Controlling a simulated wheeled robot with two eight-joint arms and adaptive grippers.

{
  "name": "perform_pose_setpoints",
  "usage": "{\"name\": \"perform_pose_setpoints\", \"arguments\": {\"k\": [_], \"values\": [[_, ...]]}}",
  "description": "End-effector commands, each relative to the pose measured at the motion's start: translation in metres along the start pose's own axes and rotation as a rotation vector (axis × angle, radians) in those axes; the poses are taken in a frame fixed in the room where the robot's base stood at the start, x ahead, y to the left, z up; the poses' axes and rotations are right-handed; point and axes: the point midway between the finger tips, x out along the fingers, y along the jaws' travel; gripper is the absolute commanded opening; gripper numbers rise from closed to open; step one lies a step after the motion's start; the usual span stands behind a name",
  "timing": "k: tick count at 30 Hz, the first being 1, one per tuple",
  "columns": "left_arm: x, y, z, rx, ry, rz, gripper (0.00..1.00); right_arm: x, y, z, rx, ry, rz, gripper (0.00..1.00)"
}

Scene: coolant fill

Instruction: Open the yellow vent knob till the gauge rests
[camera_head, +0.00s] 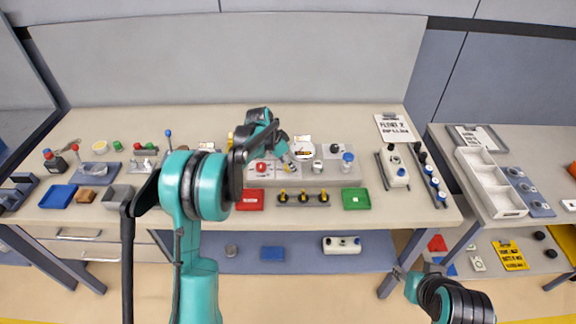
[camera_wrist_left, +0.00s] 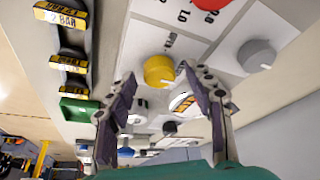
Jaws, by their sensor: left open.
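The yellow vent knob (camera_wrist_left: 158,71) stands on a pale panel in the left wrist view. My left gripper (camera_wrist_left: 157,77) is open, with one finger on each side of the knob in the picture; contact cannot be told. A round, white-rimmed dial (camera_wrist_left: 182,103), likely the gauge, is partly covered by the right-hand finger, and its reading is unclear. In the head view the dial (camera_head: 302,150) is at the panel's back, and my left gripper (camera_head: 290,161) is over the panel, largely hiding the knob. My right gripper (camera_head: 402,276) is low at the right, too small to judge.
A red knob (camera_wrist_left: 210,4) and a grey knob (camera_wrist_left: 257,56) sit close by on the panel. Yellow-topped parts (camera_head: 304,197) stand in front, between red (camera_head: 250,199) and green (camera_head: 356,199) trays. Bottles and a white unit (camera_head: 398,172) stand to the right.

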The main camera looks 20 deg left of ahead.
Motion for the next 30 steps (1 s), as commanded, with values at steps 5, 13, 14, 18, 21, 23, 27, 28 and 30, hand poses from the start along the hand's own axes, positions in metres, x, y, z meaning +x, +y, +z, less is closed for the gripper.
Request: {"name": "perform_pose_setpoints", "arguments": {"k": [5, 13, 14, 18, 21, 23, 27, 28, 30], "values": [[0.0044, 0.0002, -0.0002, 0.0, 0.0, 0.0, 0.53, 0.0007, 0.0, 0.0004, 0.0, 0.0, 0.0, 0.4], [0.0039, 0.0001, -0.0001, 0.0, 0.0, 0.0, 0.21, 0.0005, 0.0, 0.0003, 0.0, 0.0, 0.0, 0.4], [0.0039, 0.0001, -0.0001, 0.0, 0.0, 0.0, 0.13, 0.0005, 0.0, 0.0003, 0.0, 0.0, 0.0, 0.4], [0.0039, 0.0001, 0.0, 0.0, 0.0, 0.0, 0.03, 0.0006, 0.0, 0.0003, 0.0, 0.0, 0.0, 0.4], [0.0039, 0.0002, 0.0, -0.003, 0.0, -0.001, 0.03, 0.0006, 0.0, 0.0003, 0.0, 0.0, 0.0, 0.4], [0.0039, 0.0003, 0.0, -0.009, -0.001, -0.004, 0.03, 0.0005, 0.0, 0.0003, 0.0, 0.0, 0.0, 0.4], [0.004, 0.0008, 0.0002, -0.041, -0.002, -0.018, 0.03, 0.0004, 0.0, 0.0002, 0.0, 0.0, 0.0, 0.4], [0.004, 0.0009, 0.0002, -0.054, -0.002, -0.023, 0.03, 0.0004, 0.0, 0.0002, 0.0, 0.0, 0.0, 0.4], [0.0041, 0.0011, 0.0001, -0.086, -0.001, -0.037, 0.03, 0.0003, 0.0, 0.0001, 0.0, 0.0, 0.0, 0.4]]}}
